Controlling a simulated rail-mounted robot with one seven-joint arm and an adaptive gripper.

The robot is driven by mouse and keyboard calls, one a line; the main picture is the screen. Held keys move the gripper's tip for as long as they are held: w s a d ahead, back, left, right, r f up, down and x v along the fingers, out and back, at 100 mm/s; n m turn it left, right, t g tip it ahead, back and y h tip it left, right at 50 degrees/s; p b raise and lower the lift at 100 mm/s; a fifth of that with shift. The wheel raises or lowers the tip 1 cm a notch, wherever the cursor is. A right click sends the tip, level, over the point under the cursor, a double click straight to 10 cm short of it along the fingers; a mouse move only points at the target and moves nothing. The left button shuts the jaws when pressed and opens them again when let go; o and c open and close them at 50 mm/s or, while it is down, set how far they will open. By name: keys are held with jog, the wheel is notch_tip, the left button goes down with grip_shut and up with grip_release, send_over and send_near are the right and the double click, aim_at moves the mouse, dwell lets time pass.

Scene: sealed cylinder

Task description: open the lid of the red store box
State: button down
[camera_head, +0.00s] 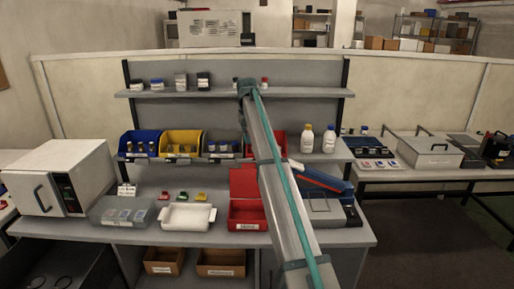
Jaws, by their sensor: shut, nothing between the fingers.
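A red store box (246,216) with a white label on its front sits on the bench, right of the white tray. A red panel (243,182) stands up at its back edge and looks like its lid, raised and leaning back. My grey arm link with a teal cable crosses the view in front of the box's right side and hides part of it. My gripper cannot be made out; the arm's far end is near the upper shelf.
A white tray (187,217) and a clear-lidded case (123,213) stand left of the box. A grey case (328,210) and a blue and red item (322,180) lie to the right. Blue (139,145) and yellow (181,143) bins line the shelf above.

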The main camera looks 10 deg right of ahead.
jog(key=s+f+p, duration=0.3)
jog(key=f+p, duration=0.1)
jog(key=f, duration=0.4)
jog(key=shift+a+f+p, duration=0.15)
jog(key=shift+a+p, duration=0.05)
jog(key=shift+p, duration=0.2)
jog(key=shift+s, duration=0.1)
